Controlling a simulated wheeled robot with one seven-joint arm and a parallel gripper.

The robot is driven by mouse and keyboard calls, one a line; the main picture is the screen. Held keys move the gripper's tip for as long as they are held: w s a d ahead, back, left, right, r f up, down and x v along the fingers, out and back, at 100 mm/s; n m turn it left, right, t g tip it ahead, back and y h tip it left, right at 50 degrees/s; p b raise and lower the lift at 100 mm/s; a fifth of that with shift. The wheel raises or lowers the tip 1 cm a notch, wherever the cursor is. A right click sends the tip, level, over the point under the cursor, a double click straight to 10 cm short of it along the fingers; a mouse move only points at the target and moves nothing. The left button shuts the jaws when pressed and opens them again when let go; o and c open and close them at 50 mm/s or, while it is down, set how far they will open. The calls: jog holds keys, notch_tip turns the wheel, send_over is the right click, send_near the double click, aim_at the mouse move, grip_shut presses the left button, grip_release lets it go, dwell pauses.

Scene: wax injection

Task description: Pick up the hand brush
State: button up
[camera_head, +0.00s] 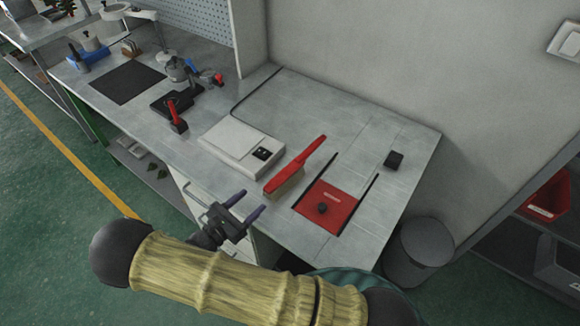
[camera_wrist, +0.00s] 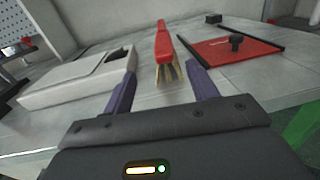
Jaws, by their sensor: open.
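The hand brush (camera_head: 296,166) has a red back and handle with pale bristles. It lies on the grey workbench between the white scale and the red plate, its handle toward the back right. In the wrist view the brush (camera_wrist: 164,42) stands ahead, between the fingers in the picture, with its bristles toward me. My gripper (camera_head: 246,204) is open and empty, in front of the bench edge and short of the brush. Its two purple fingers also show in the wrist view (camera_wrist: 163,86), apart from the brush.
The white scale (camera_head: 232,146) sits left of the brush. The red plate (camera_head: 326,206) with a black knob lies to its right, between dark rails. A small black block (camera_head: 393,159) is farther right. A grey bin (camera_head: 418,252) stands beside the bench. The wall rises behind.

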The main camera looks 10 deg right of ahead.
aim_at(277, 179)
jog(key=p+x, duration=0.1)
jog(key=x, duration=0.5)
jog(key=shift+d, duration=0.15)
jog(key=p+x, duration=0.2)
jog(key=x, duration=0.2)
jog(key=shift+s+d+r, duration=0.1)
jog(key=shift+d+r, duration=0.05)
jog(key=shift+d, duration=0.1)
jog(key=shift+w+d, duration=0.35)
jog(key=shift+c, duration=0.5)
jog(key=c, duration=1.1)
